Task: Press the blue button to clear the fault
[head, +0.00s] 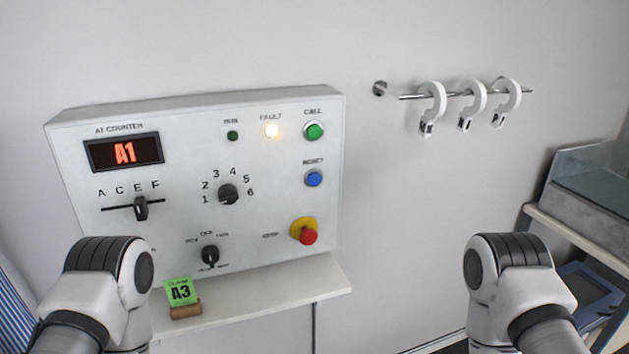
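The blue button (314,179), labelled RESET, sits on the right side of the white control panel (270,220), below the green CALL button (314,131) and above a red mushroom button on a yellow base (304,231). The FAULT lamp (271,130) glows bright yellow-white. The RUN lamp (233,136) is dark green. Links of my left and right arms show at the bottom left and bottom right. Neither gripper is in view, and nothing of mine touches the panel.
A shelf (320,282) under the panel holds a green A3 card (181,292) in a brown holder. The panel carries a slider (141,208), a numbered dial (228,194) and a black knob (210,257). A wall rail with white hooks (433,100) and a rack (575,235) stand right.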

